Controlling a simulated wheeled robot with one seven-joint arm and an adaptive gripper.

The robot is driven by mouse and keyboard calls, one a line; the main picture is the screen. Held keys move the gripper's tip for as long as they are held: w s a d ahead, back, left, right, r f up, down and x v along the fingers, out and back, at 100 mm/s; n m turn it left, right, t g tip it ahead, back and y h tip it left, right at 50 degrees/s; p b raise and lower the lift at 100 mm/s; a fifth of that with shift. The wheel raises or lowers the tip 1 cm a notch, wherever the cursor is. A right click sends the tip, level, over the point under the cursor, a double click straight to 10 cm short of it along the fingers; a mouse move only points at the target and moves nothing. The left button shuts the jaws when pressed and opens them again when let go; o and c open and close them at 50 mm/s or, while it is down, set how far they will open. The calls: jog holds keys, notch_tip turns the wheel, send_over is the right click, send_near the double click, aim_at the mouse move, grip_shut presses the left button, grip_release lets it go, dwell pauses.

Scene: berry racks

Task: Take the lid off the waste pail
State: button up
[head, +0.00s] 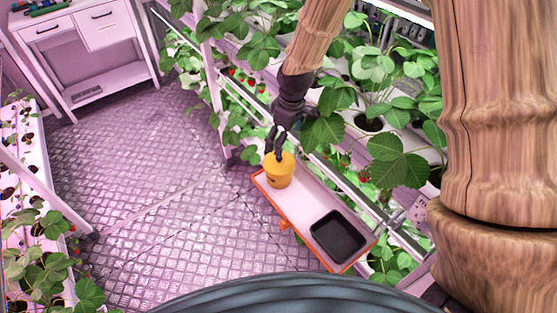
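The yellow waste pail (279,179) stands upright at the far left end of a white shelf with an orange rim. Its top looks covered by a yellow lid (287,159), partly hidden behind my fingers. My gripper (279,154) points down from above, with its dark fingertips at the top of the pail. Whether the fingers are closed on the lid or only close over it is too small to tell.
The white shelf (290,205) also holds a black tray (338,236) at its near right end. Strawberry plants (370,100) crowd the rack behind and beside my arm. A white drawer cabinet (85,40) stands at the back left. The metal floor (150,190) is clear.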

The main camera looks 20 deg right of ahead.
aim_at(279, 160)
notch_tip(279, 160, down, 4)
jog(key=shift+w+a+p, duration=0.15)
jog(key=shift+p, duration=0.3)
jog(key=shift+a+f+p, duration=0.2)
jog(key=shift+f+p, duration=0.3)
jog(key=shift+f, duration=0.2)
jog(key=shift+a+f+p, duration=0.15)
jog(key=shift+f+p, duration=0.35)
jog(key=shift+f, duration=0.15)
jog(key=shift+w+a+f+p, duration=0.15)
jog(key=shift+f+p, duration=0.3)
jog(key=shift+f, duration=0.95)
jog(key=c, duration=1.6)
